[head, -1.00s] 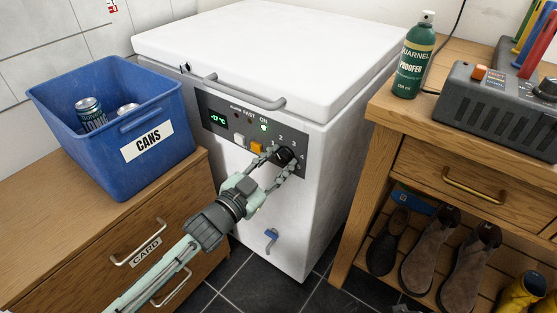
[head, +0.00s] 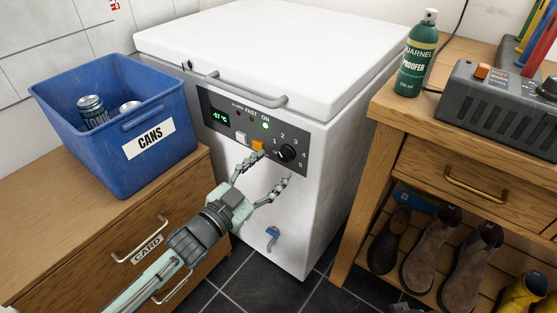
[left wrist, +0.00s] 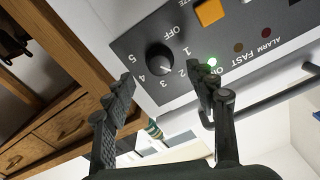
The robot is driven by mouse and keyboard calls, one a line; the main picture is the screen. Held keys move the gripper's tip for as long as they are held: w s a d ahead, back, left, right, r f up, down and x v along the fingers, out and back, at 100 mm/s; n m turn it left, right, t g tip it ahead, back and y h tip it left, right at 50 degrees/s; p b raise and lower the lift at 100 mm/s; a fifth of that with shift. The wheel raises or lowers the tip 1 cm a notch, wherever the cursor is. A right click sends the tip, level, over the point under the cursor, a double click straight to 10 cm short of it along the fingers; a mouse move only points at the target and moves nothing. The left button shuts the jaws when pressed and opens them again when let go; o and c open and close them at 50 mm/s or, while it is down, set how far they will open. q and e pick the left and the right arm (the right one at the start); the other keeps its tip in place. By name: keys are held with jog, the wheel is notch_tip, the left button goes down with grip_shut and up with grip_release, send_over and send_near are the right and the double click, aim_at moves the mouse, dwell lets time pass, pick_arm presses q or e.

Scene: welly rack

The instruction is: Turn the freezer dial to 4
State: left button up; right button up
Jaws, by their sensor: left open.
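The white chest freezer (head: 265,50) has a dark control panel (head: 222,115) on its front. The black dial (head: 287,153) sits at the panel's right end, with numbers around it. In the left wrist view the dial (left wrist: 159,57) shows a light pointer mark toward the 2 and 3 side; I cannot tell exactly which number it meets. My left gripper (head: 270,170) is open and empty, below and left of the dial, apart from it. In the left wrist view its fingertips (left wrist: 162,76) are spread on either side below the dial. My right gripper is not in view.
An orange switch (head: 258,146) and a lit green lamp (head: 265,125) are left of the dial. The lid handle (head: 245,92) juts out above. A blue cans bin (head: 70,130) stands left; a wooden bench (head: 400,125) stands close on the right.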

pick_arm(q)
jog(key=v, duration=0.7)
jog(key=shift+s, duration=0.25)
jog(key=shift+a, duration=0.15)
